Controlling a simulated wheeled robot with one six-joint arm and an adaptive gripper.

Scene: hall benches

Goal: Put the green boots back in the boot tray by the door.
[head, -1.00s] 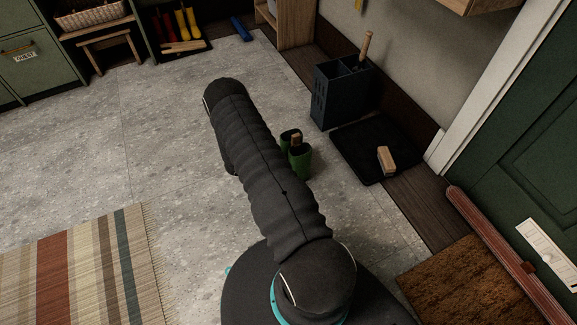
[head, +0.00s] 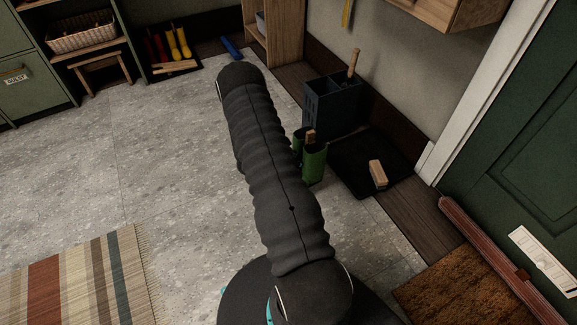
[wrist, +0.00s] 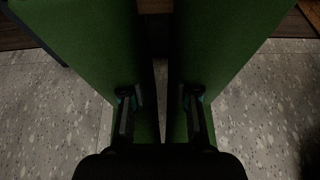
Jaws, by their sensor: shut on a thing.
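The green boots (head: 315,162) stand upright as a pair beside the left edge of the black boot tray (head: 352,182), partly hidden by my arm in the head view. In the wrist view their tall green sides fill the left (wrist: 85,45) and right (wrist: 225,45), with a narrow gap between. My gripper (wrist: 160,104) is shut on the boots, its two fingers at their near, inner sides. The fingers are hidden in the head view. I cannot tell whether the soles touch the floor.
A wooden brush (head: 378,174) lies on the tray. A dark caddy (head: 330,108) stands behind it. The green door (head: 520,130) and brown doormat (head: 455,292) are at right. The grey floor (head: 165,150) is clear.

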